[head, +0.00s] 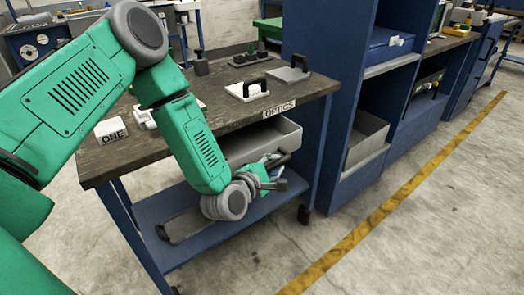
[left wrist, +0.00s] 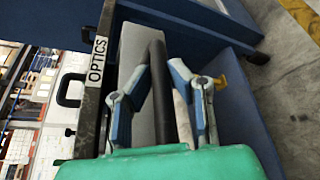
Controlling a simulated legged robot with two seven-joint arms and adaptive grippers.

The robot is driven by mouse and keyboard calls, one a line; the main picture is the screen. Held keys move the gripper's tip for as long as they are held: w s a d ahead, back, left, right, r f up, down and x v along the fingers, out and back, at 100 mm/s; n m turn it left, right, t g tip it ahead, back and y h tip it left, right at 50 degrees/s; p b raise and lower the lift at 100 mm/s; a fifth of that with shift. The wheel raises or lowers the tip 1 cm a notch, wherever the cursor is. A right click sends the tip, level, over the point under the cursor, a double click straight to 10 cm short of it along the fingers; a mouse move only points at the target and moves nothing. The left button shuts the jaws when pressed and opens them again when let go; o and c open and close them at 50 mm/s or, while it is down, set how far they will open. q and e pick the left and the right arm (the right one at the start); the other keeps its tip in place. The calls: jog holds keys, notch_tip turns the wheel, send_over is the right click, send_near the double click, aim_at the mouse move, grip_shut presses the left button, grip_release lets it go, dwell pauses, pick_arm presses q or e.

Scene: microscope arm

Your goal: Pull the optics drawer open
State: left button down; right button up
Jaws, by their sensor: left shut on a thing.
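The grey optics drawer (head: 262,141) sits under the worktop, below the OPTICS label (head: 280,108), and its front stands out from the bench. In the left wrist view the drawer (left wrist: 138,75) shows as a pale grey panel beside the label (left wrist: 96,63). My left gripper (head: 274,172) is at the drawer front. The wrist view shows its fingers (left wrist: 166,78) closed around the dark bar handle (left wrist: 158,60). Part of the drawer front is hidden behind my green arm. My right gripper is out of view.
The workbench (head: 225,113) carries a block marked ONE (head: 111,131) and pale plates with black handles (head: 248,90). A blue lower shelf (head: 150,212) lies beneath the drawer. A blue cabinet (head: 325,60) stands close on the right. The floor in front is clear.

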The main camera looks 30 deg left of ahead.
pick_arm(q)
jog(key=s+d+f, duration=0.1)
jog(key=s+d, duration=0.3)
jog(key=d, duration=0.3)
jog(key=shift+d, duration=0.3)
jog(key=c, duration=1.5)
grip_release()
jog(key=shift+a, duration=0.15)
jog(key=v, duration=1.1)
jog(key=shift+s+r, duration=0.1)
jog(key=shift+s, duration=0.2)
jog(key=shift+a, duration=0.15)
